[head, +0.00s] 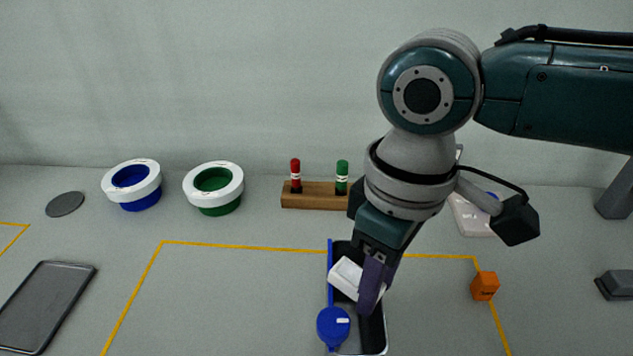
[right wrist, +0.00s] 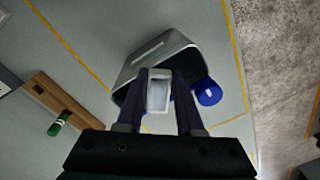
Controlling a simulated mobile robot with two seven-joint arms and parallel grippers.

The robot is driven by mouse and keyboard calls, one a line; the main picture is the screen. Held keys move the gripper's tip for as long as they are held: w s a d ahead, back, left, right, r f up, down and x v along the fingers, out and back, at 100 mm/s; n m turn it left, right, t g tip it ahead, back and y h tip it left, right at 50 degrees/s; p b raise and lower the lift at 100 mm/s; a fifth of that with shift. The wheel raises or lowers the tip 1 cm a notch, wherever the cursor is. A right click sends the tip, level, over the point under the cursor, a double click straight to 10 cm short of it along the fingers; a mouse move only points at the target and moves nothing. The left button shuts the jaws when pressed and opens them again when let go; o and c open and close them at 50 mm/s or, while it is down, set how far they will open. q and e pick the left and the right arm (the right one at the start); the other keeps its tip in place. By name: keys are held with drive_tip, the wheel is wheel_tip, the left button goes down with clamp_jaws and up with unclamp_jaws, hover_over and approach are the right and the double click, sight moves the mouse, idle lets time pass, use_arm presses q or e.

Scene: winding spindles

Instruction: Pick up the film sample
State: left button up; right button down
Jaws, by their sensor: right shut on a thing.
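The film sample (head: 344,278) is a small white, flat-sided piece. My right gripper (head: 368,292) is shut on it, with its dark purple fingers pointing down. In the right wrist view the film sample (right wrist: 158,92) sits between the two fingers, pale and roughly rectangular. In the head view it overlaps a dark open tray (head: 377,338) with a light rim. Whether it touches the tray is hard to tell. Part of the sample is hidden by the finger. My left gripper is not in view.
A blue round piece (head: 333,326) with a white label lies at the tray's left side. An orange cube (head: 485,286) stands right. A wooden rack (head: 318,196) with red and green markers, two white-rimmed rings (head: 213,188) and a dark flat tray (head: 45,305) lie around. The taped area's left is clear.

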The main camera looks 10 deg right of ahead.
drive_tip(key=shift+r, duration=0.1)
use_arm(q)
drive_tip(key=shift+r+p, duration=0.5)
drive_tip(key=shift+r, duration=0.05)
use_arm(e)
wheel_tip(320, 180, up, 20)
